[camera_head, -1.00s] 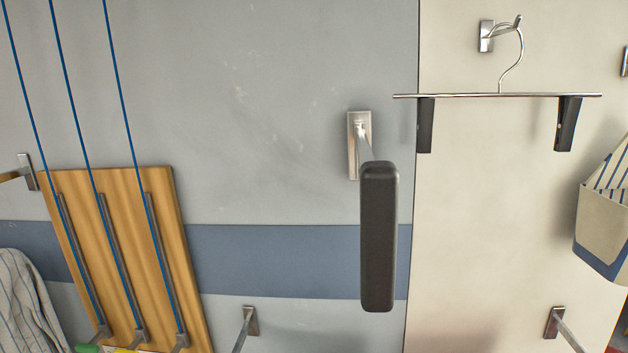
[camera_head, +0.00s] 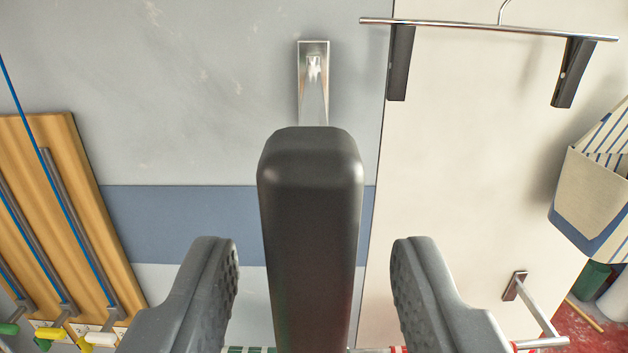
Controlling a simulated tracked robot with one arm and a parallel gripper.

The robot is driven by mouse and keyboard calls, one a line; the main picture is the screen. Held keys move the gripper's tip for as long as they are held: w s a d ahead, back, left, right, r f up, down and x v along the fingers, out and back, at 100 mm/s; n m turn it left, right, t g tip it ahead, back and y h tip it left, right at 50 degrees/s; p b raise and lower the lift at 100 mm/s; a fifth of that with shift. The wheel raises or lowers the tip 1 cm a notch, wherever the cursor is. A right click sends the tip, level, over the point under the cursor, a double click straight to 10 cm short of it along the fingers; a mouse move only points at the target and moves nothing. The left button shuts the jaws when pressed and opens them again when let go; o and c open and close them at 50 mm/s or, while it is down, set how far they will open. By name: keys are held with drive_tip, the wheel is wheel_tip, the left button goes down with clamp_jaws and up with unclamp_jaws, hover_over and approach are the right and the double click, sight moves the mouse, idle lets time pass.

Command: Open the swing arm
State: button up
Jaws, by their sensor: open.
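The swing arm (camera_head: 310,215) has a thick black padded body that points toward me from the wall. A metal bracket (camera_head: 314,75) fixes it to the grey wall panel. My gripper (camera_head: 314,262) is open, with one dark finger to the left of the black body and one to the right. A gap shows between each finger and the body, so neither appears to touch it. The lower end of the body is cut off by the bottom edge of the view.
A clip hanger (camera_head: 490,29) hangs at the upper right. A striped cloth bag (camera_head: 597,185) is at the right edge. A metal peg (camera_head: 537,310) sticks out at the lower right. A wooden board (camera_head: 62,190) with blue cords stands at the left.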

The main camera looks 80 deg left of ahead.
drive_tip(key=shift+x, duration=0.95)
